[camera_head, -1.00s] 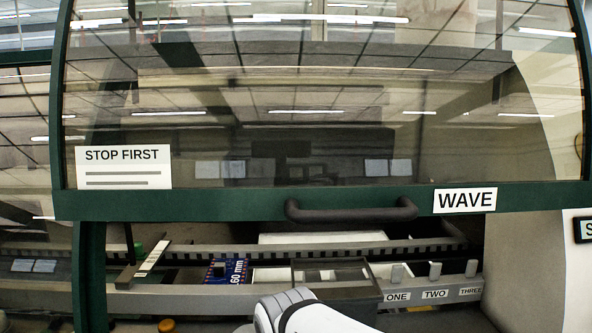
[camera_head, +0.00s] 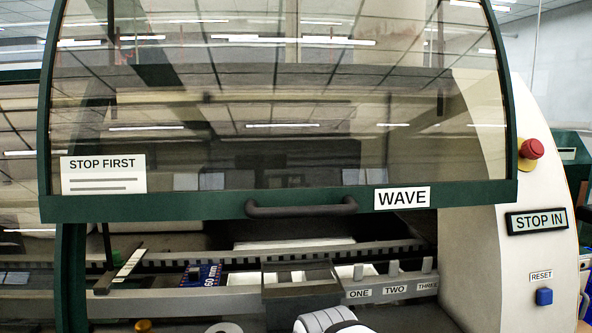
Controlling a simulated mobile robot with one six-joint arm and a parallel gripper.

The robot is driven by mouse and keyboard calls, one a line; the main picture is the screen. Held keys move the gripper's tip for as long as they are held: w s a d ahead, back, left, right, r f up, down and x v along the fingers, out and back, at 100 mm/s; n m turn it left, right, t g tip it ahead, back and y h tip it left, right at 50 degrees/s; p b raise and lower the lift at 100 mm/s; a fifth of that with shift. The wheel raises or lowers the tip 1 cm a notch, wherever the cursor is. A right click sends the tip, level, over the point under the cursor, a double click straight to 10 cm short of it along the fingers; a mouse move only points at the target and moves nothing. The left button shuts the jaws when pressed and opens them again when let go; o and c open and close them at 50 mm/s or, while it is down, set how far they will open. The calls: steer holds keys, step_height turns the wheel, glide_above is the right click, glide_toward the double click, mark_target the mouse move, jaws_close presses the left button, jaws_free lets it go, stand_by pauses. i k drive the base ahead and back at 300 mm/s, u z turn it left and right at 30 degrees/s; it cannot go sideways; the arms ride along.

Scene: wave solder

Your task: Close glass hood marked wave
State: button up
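The glass hood (camera_head: 300,120) has a green frame and a label reading WAVE (camera_head: 402,197) at the right of its lower bar. It is raised, with an open gap below the bar. A dark grey bar handle (camera_head: 301,208) sits on the middle of the lower bar. A sign reading STOP FIRST (camera_head: 103,174) is on the glass at lower left. A white rounded part of my arm shows at the bottom middle, below the handle and apart from it. My gripper's fingers are not visible.
Inside the gap are a conveyor rail (camera_head: 250,257), a blue circuit board marked 60 mm (camera_head: 201,275), and tabs labelled ONE, TWO, THREE.

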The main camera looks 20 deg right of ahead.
mark_target(96, 189)
steer(key=z, duration=0.7)
steer(key=i, duration=0.25)
steer(key=u, duration=0.5)
steer(key=k, duration=0.8)
steer(key=z, duration=0.15)
